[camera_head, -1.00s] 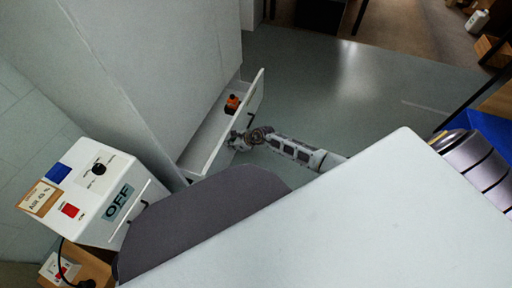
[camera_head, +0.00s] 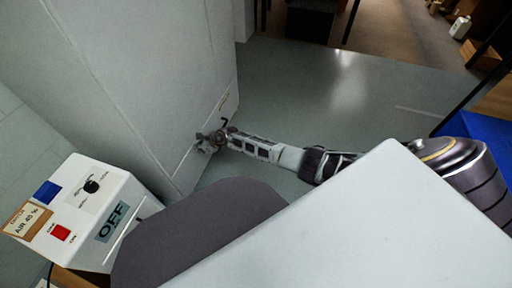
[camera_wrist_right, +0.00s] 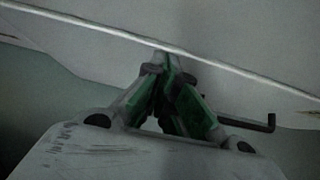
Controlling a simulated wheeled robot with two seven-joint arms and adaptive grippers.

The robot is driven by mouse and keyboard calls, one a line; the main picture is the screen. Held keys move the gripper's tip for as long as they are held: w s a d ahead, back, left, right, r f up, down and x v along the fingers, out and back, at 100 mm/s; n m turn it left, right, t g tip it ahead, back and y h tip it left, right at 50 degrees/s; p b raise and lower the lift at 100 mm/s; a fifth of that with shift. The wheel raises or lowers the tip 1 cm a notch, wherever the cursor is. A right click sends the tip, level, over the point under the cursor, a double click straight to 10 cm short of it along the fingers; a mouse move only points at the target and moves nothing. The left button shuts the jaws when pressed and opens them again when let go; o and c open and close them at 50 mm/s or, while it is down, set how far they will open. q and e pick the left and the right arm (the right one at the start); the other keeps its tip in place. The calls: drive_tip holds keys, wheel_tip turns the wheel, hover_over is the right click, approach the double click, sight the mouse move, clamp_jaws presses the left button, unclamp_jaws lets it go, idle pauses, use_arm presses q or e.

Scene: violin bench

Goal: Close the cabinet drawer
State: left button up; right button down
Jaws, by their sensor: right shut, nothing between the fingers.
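The tall white cabinet (camera_head: 150,70) stands at the left of the head view. Its drawer (camera_head: 190,168) sits flush or nearly flush with the cabinet front, and its inside is hidden. A dark handle (camera_head: 224,121) sticks out from the drawer front; in the right wrist view the handle (camera_wrist_right: 252,124) is to the right of the fingers. My right gripper (camera_head: 203,143) is shut and empty, with its fingertips (camera_wrist_right: 165,58) at the drawer front, seemingly touching it, beside the handle. My left gripper is not in view.
A white control box (camera_head: 85,210) marked OFF stands at lower left. A pale flat surface (camera_head: 350,230) fills the lower right, with a dark grey rounded panel (camera_head: 200,225) beside it. The grey floor (camera_head: 310,100) right of the cabinet is clear.

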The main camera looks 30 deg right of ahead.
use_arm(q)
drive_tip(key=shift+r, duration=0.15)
use_arm(e)
drive_tip(key=shift+w+a+r, duration=0.1)
drive_tip(key=shift+w+r, duration=0.1)
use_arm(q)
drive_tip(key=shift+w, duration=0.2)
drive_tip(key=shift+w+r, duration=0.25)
use_arm(e)
drive_tip(key=shift+r, duration=0.1)
